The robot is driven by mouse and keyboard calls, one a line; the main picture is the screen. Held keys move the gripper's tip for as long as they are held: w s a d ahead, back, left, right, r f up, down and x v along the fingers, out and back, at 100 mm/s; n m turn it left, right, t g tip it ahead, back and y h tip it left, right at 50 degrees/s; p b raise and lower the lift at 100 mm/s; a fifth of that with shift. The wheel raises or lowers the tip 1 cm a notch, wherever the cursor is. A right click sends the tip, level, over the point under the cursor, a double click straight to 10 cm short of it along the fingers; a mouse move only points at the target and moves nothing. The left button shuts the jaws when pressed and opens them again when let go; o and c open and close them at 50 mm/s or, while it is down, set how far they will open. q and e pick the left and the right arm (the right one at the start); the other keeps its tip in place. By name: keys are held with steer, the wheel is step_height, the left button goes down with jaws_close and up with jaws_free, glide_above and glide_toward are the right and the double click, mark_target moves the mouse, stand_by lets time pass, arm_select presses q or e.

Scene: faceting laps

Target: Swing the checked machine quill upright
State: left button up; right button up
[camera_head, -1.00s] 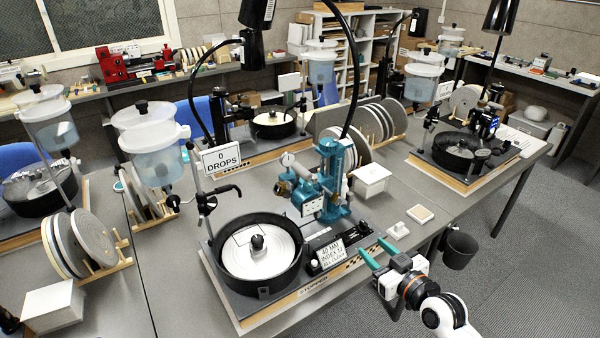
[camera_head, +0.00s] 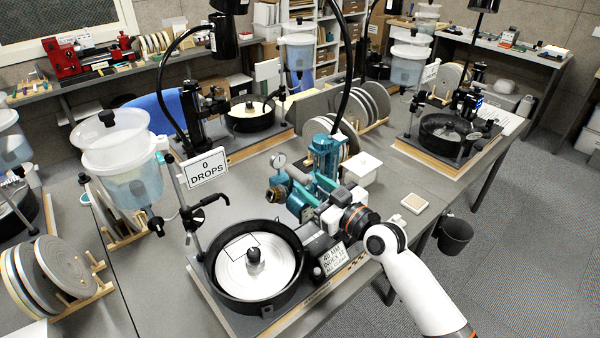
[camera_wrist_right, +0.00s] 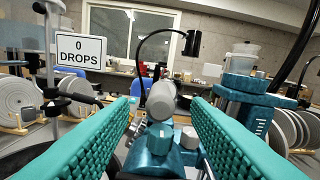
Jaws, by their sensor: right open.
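The near machine with a checked strip (camera_head: 354,266) on its base carries a teal column (camera_head: 324,155). Its quill (camera_head: 298,176) leans out low to the left of the column, with a round gauge and a brass-coloured end. In the right wrist view the quill shows as a grey cylinder (camera_wrist_right: 161,100) above a teal block, between my fingers. My right gripper (camera_head: 308,190) is open at the quill, its teal fingers on either side; contact cannot be told. My gripper body hides part of the quill head in the head view. My left gripper is not in view.
The black lap bowl (camera_head: 214,284) stands left of the quill. A "0 DROPS" sign (camera_head: 206,167) and water tank (camera_head: 120,160) stand behind left. A cup (camera_head: 455,236) hangs at the table's right edge.

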mark_target(308, 182)
steer(key=x, duration=0.5)
steer(key=shift+w+a, duration=0.1)
steer(key=shift+w, duration=0.05)
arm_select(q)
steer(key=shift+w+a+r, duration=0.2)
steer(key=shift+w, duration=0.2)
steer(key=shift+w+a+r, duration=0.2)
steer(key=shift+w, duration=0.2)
arm_select(e)
steer(key=c, duration=0.9)
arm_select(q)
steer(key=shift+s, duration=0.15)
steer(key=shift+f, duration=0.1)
